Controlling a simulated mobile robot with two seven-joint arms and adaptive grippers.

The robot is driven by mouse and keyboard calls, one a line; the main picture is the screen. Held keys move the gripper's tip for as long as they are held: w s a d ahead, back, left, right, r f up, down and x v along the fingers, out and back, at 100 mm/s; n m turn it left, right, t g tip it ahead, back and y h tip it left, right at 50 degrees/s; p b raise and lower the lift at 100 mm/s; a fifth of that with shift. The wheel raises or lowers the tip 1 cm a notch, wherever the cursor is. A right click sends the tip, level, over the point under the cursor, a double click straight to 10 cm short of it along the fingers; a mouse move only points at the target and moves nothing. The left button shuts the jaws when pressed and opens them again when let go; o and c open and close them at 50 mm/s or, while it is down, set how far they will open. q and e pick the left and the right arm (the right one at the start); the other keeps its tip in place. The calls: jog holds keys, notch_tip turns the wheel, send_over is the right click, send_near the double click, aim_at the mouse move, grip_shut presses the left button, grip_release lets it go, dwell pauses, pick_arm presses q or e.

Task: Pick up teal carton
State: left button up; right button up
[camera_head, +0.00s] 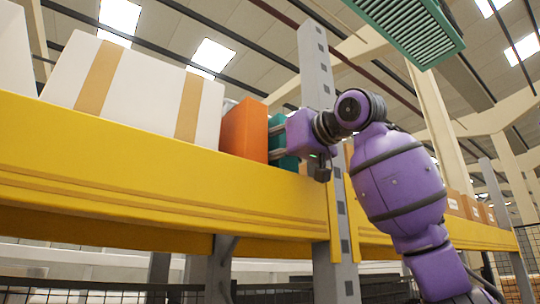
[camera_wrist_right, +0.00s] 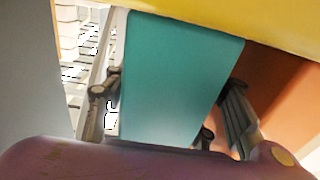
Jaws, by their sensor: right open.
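The teal carton (camera_head: 277,142) stands on the high shelf in the head view, just right of an orange carton and partly hidden by my right gripper. In the right wrist view the teal carton (camera_wrist_right: 175,75) fills the middle, seen close up. My right gripper (camera_wrist_right: 170,103) is open, with one finger on each side of the teal carton. Its right finger is on the side facing the orange carton. I cannot tell whether either finger touches the teal carton. In the head view my right gripper (camera_head: 283,140) reaches in from the right. My left gripper is not in view.
The orange carton (camera_head: 244,130) stands close left of the teal one. White boxes with tan tape (camera_head: 138,90) fill the shelf further left. A yellow beam (camera_head: 130,170) runs along the shelf front, and a grey upright (camera_head: 318,65) rises near my right gripper. Brown boxes (camera_head: 472,207) sit further right.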

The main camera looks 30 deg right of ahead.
jog(key=shift+w, duration=0.2)
jog(key=c, duration=1.2)
jog(key=shift+r, duration=0.1)
